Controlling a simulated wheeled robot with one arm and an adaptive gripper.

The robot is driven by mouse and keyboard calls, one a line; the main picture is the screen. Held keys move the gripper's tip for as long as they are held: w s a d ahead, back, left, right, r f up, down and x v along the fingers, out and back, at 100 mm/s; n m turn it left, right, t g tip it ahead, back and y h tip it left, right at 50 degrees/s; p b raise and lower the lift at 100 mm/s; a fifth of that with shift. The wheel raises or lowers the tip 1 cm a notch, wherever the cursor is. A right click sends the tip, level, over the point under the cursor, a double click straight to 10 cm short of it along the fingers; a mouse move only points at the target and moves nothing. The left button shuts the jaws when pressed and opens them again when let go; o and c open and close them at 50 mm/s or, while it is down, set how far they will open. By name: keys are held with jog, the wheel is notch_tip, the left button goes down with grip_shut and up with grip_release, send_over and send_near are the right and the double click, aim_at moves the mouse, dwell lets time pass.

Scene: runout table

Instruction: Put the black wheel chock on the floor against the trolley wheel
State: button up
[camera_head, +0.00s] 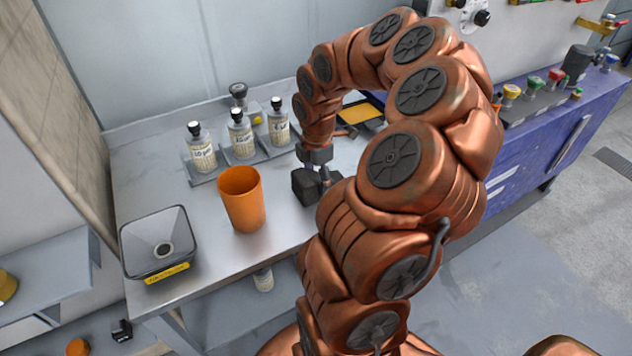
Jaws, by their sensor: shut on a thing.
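My gripper (322,174) is low over the grey steel table (205,268), near its front right part. It is shut on a dark block (304,188), which I take to be the black wheel chock. My gripper and arm partly hide the block. I cannot tell whether it touches the tabletop. I cannot make out a trolley wheel for certain. A grey shelved unit (50,275) stands at the lower left, with a small black object (121,330) low beside it, too small to identify.
An orange cup (241,200) stands left of my gripper. A square funnel tray (158,242) sits at the table's left corner. Several labelled bottles (241,137) stand in a rack behind. A blue bench (545,140) is at right. Grey floor (530,265) is open at lower right.

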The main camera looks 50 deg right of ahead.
aim_at(317, 175)
jog(key=shift+r, duration=0.1)
jog(key=shift+r+b, duration=0.6)
jog(key=shift+r, duration=1.05)
jog(key=s+a+r+b, duration=0.1)
jog(key=s+a+b, duration=0.3)
jog(key=s+a, duration=0.5)
jog(key=a, duration=0.4)
jog(key=shift+s+r, duration=0.25)
jog(key=shift+s, duration=0.05)
